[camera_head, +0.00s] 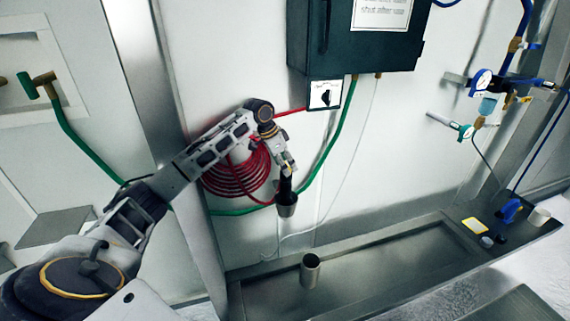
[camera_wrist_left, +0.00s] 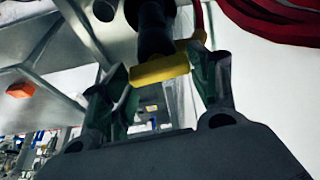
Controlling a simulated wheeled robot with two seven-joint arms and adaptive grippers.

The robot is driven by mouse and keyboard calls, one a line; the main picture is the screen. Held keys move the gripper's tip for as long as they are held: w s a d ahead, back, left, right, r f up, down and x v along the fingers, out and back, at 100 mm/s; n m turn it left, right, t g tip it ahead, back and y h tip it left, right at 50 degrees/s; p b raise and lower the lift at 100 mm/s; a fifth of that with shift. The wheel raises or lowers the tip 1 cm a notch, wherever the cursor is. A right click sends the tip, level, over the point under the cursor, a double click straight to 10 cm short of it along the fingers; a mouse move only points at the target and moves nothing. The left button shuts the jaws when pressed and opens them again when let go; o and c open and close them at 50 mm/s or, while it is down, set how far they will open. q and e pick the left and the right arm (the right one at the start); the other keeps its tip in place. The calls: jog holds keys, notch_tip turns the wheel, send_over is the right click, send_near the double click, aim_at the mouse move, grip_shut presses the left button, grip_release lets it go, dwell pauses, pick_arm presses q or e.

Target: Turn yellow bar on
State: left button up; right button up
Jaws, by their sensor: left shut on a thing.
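The yellow bar (camera_wrist_left: 160,69) lies across between the two fingertips of my left gripper (camera_wrist_left: 164,64) in the left wrist view. The gripper is shut on it. A black cylinder (camera_wrist_left: 154,28) runs up from the bar. In the head view, my left gripper (camera_head: 285,164) reaches in from the left, at the front of the red hose coil, and the bar is too small to make out there. Below the fingers hangs a black piece with a grey metal cup end (camera_head: 286,203). My right gripper is in neither view.
A red hose coil (camera_head: 238,176) hangs on the wall behind my left wrist. A dark cabinet (camera_head: 345,47) is above right. A metal tray (camera_head: 400,245) with a standing metal cup (camera_head: 310,268) is below. Gauges and valves (camera_head: 483,80) are at right.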

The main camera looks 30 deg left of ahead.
pick_arm(q)
jog(key=shift+m+h, duration=0.3)
jog(key=shift+m, duration=0.2)
dwell(0.3)
jog(key=o, duration=1)
jog(key=shift+v, duration=6.05)
jog(key=shift+w, duration=0.15)
